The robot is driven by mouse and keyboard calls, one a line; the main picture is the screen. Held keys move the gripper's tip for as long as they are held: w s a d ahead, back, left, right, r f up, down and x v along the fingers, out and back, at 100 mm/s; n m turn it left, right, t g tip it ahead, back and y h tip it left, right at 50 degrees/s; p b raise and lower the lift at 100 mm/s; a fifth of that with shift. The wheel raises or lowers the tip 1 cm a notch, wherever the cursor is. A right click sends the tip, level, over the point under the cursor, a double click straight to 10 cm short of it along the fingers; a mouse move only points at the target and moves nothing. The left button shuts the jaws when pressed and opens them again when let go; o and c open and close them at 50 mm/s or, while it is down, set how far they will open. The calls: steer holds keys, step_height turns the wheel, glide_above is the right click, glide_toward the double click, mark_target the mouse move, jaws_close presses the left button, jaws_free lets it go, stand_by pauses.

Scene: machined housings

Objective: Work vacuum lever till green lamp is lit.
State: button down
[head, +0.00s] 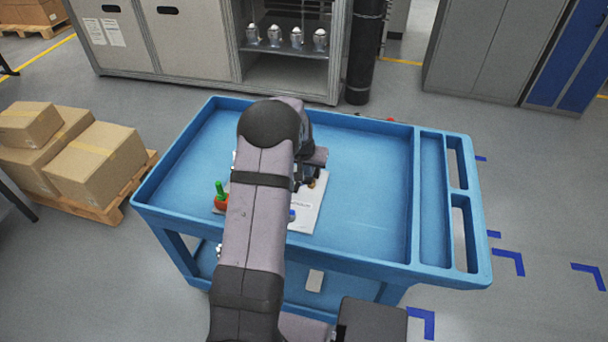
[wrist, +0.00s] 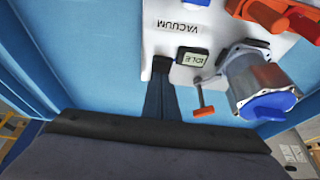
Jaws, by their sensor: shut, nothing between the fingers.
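A white panel labelled VACUUM (wrist: 215,40) lies on the blue cart and appears upside down in the wrist view; part of it also shows in the head view (head: 308,208). A small display (wrist: 193,58) on it reads IDLE. A thin metal lever with an orange handle (wrist: 203,111) stands beside a metal cylinder with a blue cap (wrist: 268,105). My gripper (wrist: 161,66) is shut and empty, its tips by the panel edge, left of the display and apart from the orange handle. A green upright piece on a red base (head: 220,196) shows left of my arm; I cannot tell whether it is lit.
Orange-red parts (wrist: 290,18) sit at the panel's upper right in the wrist view. The blue cart (head: 375,240) has clear room right of the panel. Cardboard boxes (head: 98,160) stand on a pallet to the left. My arm hides much of the panel in the head view.

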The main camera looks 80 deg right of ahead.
mark_target(307, 180)
steer(key=shift+f, duration=0.25)
steer(key=shift+f+b, duration=2.2)
steer(key=shift+f, duration=0.45)
steer(key=shift+r, duration=0.2)
steer(key=shift+r+p, duration=1.9)
steer(key=shift+r, duration=0.8)
steer(key=shift+f, duration=0.2)
